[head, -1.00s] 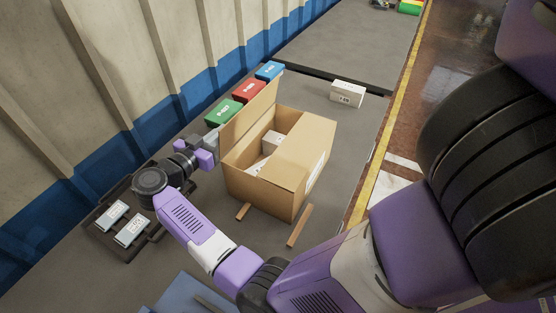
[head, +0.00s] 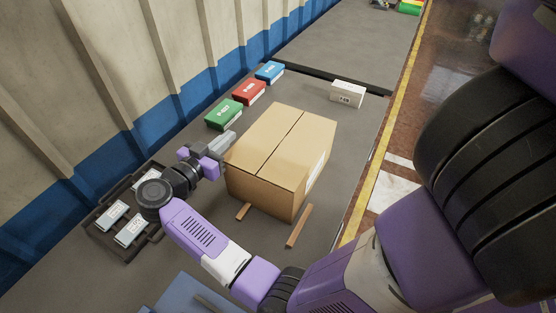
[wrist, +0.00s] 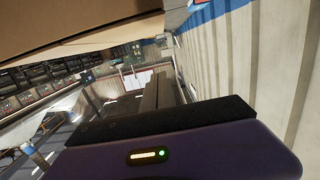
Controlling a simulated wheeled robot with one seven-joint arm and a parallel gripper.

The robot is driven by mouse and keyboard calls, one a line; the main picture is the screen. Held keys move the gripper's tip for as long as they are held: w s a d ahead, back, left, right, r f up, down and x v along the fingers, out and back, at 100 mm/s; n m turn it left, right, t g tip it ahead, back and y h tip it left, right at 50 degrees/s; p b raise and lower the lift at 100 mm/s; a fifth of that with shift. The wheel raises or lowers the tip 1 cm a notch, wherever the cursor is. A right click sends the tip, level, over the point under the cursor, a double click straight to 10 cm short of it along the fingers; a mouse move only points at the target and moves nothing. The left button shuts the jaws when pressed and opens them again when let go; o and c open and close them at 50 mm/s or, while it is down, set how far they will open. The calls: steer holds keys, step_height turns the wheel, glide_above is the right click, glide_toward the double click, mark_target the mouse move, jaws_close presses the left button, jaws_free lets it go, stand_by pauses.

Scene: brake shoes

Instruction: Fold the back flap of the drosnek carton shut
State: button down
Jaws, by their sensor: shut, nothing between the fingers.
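The brown carton (head: 262,146) stands on the grey work surface in the head view. Its top is covered by two flaps that meet at a seam, and its inside is hidden. The left-hand flap lies flat or nearly flat. My gripper (head: 222,142) is shut and empty beside the carton's upper left edge, close to that flap; I cannot tell whether it touches. In the wrist view the carton (wrist: 70,22) fills the upper left, and the dark shut fingers (wrist: 158,92) point away below it.
Green (head: 223,114), red (head: 249,92) and blue (head: 269,72) boxes stand in a row along the wall. A white box (head: 347,94) is behind the carton. A dark tray (head: 153,238) with white packets is at left. Two wooden strips (head: 299,226) lie by the carton's front.

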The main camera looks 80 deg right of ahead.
steer(key=w+a+r, duration=0.2)
steer(key=a+r, duration=0.1)
steer(key=a, duration=0.4)
steer(key=shift+a+r, duration=0.2)
steer(key=shift+a, duration=0.2)
stand_by(1.1)
